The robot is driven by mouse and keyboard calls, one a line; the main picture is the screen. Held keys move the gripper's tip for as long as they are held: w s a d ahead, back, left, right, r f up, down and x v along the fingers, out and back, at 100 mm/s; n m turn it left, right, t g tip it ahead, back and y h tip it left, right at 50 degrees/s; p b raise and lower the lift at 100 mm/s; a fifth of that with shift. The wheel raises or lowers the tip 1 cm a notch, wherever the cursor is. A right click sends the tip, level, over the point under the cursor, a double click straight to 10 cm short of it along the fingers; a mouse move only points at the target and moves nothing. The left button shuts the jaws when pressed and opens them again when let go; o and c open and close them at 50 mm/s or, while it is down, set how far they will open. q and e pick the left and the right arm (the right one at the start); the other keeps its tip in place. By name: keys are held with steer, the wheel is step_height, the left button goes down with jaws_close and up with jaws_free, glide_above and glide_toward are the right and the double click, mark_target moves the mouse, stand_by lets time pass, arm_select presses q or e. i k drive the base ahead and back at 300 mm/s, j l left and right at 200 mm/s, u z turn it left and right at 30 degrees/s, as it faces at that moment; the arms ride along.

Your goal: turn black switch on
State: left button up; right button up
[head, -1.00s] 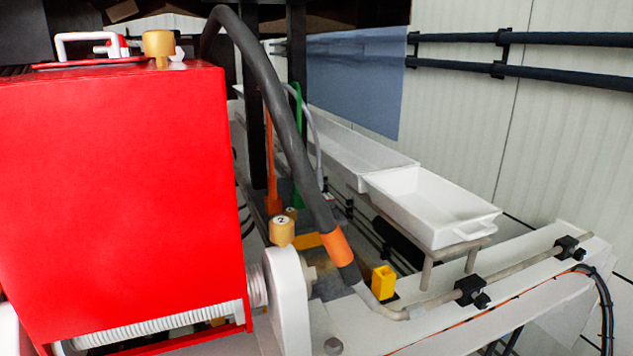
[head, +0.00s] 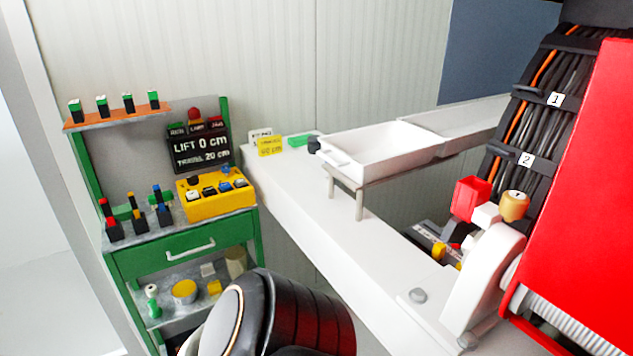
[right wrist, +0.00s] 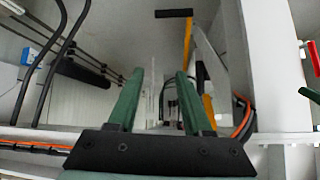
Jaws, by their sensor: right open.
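A yellow control box (head: 217,198) sits on the green cart (head: 180,240) at the left of the head view. Its top carries several small dark switches (head: 209,190), some with blue or white parts. I cannot tell which one is the black switch or how it is set. My right gripper (right wrist: 160,80) shows in the right wrist view with two green fingers apart and nothing between them. Neither gripper shows in the head view, and the control box is not recognisable in the right wrist view. My left gripper is not in view.
A sign reading "LIFT 0 cm" (head: 201,150) stands behind the box. More coloured switches (head: 137,216) stand left of it. A white beam (head: 300,205) with a white tray (head: 375,150) runs beside the cart. A red block (head: 590,200) is at right. A yellow-black handle (right wrist: 187,35) is beyond my right fingers.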

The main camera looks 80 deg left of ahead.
mark_target(192, 181)
steer(key=u, duration=3.25)
steer(key=i+j, duration=0.1)
